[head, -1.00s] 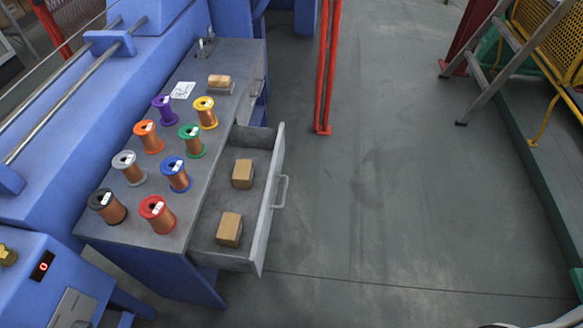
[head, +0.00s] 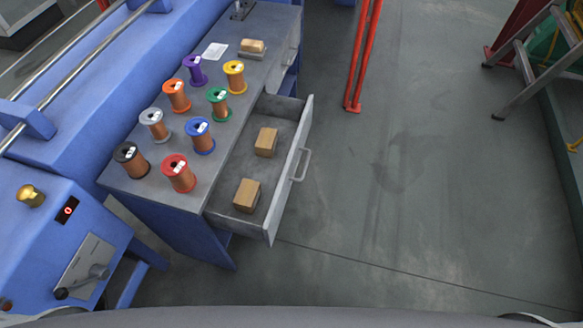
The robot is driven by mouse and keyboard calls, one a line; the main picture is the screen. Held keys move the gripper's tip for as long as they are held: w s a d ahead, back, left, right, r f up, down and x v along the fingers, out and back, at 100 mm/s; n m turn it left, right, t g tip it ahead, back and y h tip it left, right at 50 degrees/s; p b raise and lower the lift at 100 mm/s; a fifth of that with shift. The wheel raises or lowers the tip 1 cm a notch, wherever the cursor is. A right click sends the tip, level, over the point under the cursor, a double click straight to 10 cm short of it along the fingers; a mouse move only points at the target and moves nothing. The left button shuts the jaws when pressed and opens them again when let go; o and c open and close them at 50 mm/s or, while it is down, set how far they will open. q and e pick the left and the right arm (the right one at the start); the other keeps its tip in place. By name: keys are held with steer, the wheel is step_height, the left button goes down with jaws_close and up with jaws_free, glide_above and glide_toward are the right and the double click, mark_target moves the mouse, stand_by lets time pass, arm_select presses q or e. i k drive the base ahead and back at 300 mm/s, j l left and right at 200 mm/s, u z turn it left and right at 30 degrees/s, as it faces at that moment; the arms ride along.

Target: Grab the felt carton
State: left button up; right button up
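Two small tan cartons lie apart in the open drawer (head: 283,205). One carton (head: 266,142) is near the middle of the drawer and the other carton (head: 247,195) is nearer its front end. I cannot tell from any marking which one is the felt carton. Another small tan block (head: 252,46) sits on a grey piece on the bench top. Neither of my grippers shows in the head view, and nothing is seen touching the cartons.
Several coloured wire spools stand on the bench (head: 184,206), including a red spool (head: 178,173) beside the drawer. The drawer handle (head: 302,164) sticks out right. A red post (head: 362,60) stands behind. A ladder (head: 530,70) is far right. The floor (head: 420,190) between is clear.

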mark_target(248, 195)
steer(key=k+u, duration=0.35)
steer(key=k+j+u, duration=0.1)
steer(key=u, duration=0.25)
steer(key=k, duration=0.1)
